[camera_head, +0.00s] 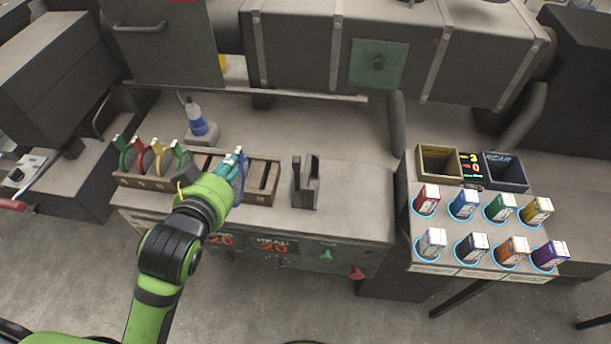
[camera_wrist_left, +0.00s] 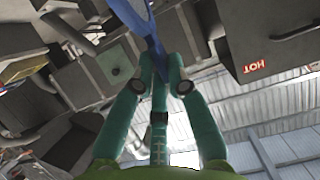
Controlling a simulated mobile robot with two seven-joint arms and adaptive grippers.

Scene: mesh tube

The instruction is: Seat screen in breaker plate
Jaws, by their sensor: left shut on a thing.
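A blue-framed screen (camera_head: 238,182) is at the right part of the wooden rack, partly hidden by my left gripper (camera_head: 236,160). The gripper is shut on the blue piece, which also shows between its teal fingers (camera_wrist_left: 160,72) in the left wrist view as a blue frame (camera_wrist_left: 151,42). I cannot tell whether the screen still touches the rack. A dark upright block with a slot (camera_head: 306,186) stands on the bench to the right of the rack; it may be the breaker plate holder. My right gripper is not in view.
The wooden rack (camera_head: 262,190) holds several screens with red, yellow and green frames at its left. A blue-and-white bottle (camera_head: 196,120) stands behind it. At right are a yellow bin (camera_head: 437,163), a dark bin (camera_head: 505,172) and several colored containers. Bench between block and bins is clear.

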